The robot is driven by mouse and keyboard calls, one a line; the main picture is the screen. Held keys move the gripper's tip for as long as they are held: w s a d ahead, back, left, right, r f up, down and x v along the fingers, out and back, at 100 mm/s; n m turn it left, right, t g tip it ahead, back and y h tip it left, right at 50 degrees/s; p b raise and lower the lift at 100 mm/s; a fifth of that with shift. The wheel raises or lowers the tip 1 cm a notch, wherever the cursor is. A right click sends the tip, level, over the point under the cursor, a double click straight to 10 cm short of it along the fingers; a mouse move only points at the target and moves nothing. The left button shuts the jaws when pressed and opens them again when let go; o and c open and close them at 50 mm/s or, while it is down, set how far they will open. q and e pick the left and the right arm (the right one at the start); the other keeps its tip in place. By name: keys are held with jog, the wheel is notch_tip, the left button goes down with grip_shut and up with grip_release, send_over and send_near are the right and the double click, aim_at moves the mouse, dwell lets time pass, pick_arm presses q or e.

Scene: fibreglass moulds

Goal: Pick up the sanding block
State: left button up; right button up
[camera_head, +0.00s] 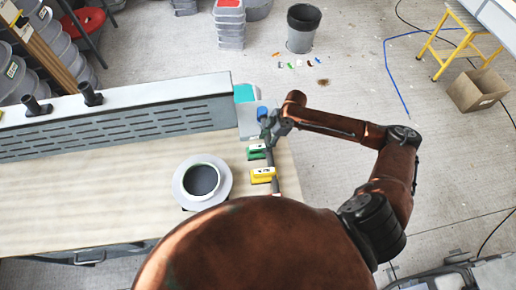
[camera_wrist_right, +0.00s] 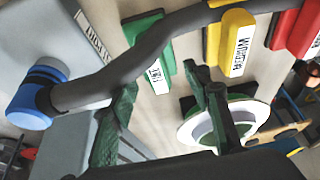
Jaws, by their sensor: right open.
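Labelled coloured blocks lie at the right edge of the bench; I cannot tell which one is the sanding block. A green block (camera_head: 257,154) lies just below my right gripper (camera_head: 268,132) in the head view, and a yellow block (camera_head: 262,175) lies nearer me. In the right wrist view the green block (camera_wrist_right: 147,30), the yellow block (camera_wrist_right: 229,40) and a red block (camera_wrist_right: 290,28) lie in a row beyond my open fingers (camera_wrist_right: 160,85). A dark curved bar (camera_wrist_right: 150,45) with a blue end (camera_wrist_right: 38,92) crosses in front of the blocks. My left gripper is out of view.
A slotted grey panel (camera_head: 120,125) runs along the back of the bench (camera_head: 80,205). A grey-white round mould (camera_head: 202,181) stands left of the blocks. A teal-topped container (camera_head: 245,94) stands at the panel's right end. A bucket (camera_head: 301,28) stands on the floor beyond.

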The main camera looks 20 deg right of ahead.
aim_at(260, 146)
jog(key=f, duration=0.1)
jog(key=w+a+f+p, duration=0.1)
jog(key=f, duration=0.1)
jog(key=shift+w+a, duration=0.1)
jog(key=shift+a, duration=0.2)
jog(key=shift+x, duration=0.9)
jog(key=shift+f, duration=0.2)
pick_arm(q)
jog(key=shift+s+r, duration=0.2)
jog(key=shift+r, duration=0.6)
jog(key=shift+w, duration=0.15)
pick_arm(e)
jog(key=shift+c, duration=0.4)
jog(key=c, duration=0.3)
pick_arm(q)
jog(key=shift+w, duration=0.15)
pick_arm(e)
grip_shut()
